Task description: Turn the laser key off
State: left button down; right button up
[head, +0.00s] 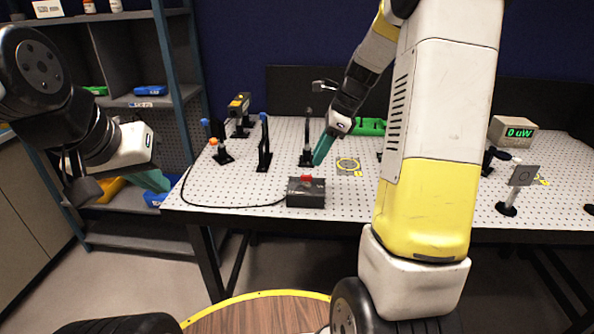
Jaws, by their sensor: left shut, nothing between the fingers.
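A dark grey control box (306,193) with a red part (306,178) on top, likely the laser key, sits at the front edge of the perforated table. A black cable runs from the box to the left. My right gripper (320,153) points down with teal fingers above and slightly right of the box, apart from the red part. Its fingers overlap in this view, so its opening is unclear. My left gripper (155,181) is shut and empty, left of the table and well away from the box. The key's exact position is too small to read.
Posts (264,145) and a yellow-black device (239,110) stand on the table's left side. A meter (513,131) reading 0 uW stands at the back right. A grey plate on a post (521,178) stands at the right. A shelf (140,100) is behind my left arm.

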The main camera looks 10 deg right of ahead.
aim_at(308, 175)
jog(key=x, duration=0.7)
jog(key=shift+a+f, duration=0.1)
jog(key=shift+f, duration=0.15)
jog(key=shift+w, duration=0.1)
grip_shut()
